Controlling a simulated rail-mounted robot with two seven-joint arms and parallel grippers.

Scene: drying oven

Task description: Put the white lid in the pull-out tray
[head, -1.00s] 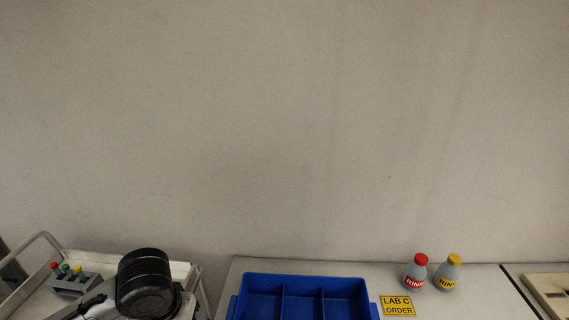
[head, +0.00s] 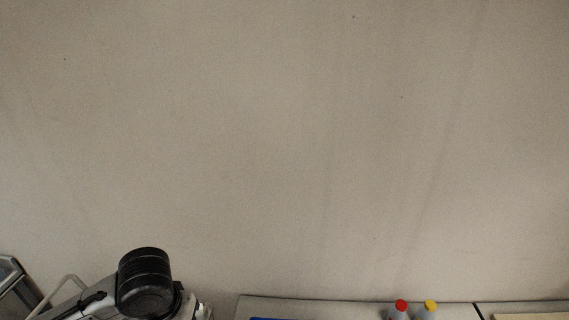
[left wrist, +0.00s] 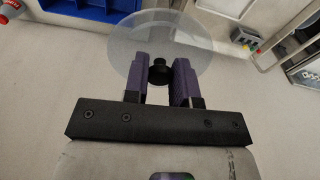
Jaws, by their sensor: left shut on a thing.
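In the left wrist view my left gripper (left wrist: 160,80) has its two purple fingers shut on the black knob (left wrist: 160,70) of a round, pale, see-through lid (left wrist: 195,50). The lid is held up off the surfaces below, its disc beyond the fingertips. It looks clear rather than solid white. In the head view only my left arm shows at the bottom left; its fingers and the lid are out of sight. My right gripper is in neither view. I cannot make out a pull-out tray for certain.
A blue compartment tray (left wrist: 90,10) lies at the upper left of the wrist view. A grey rack (left wrist: 243,38) with coloured tops is right of the lid. Bottles with red (head: 401,305) and yellow (head: 430,306) caps stand on the bench (head: 300,306).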

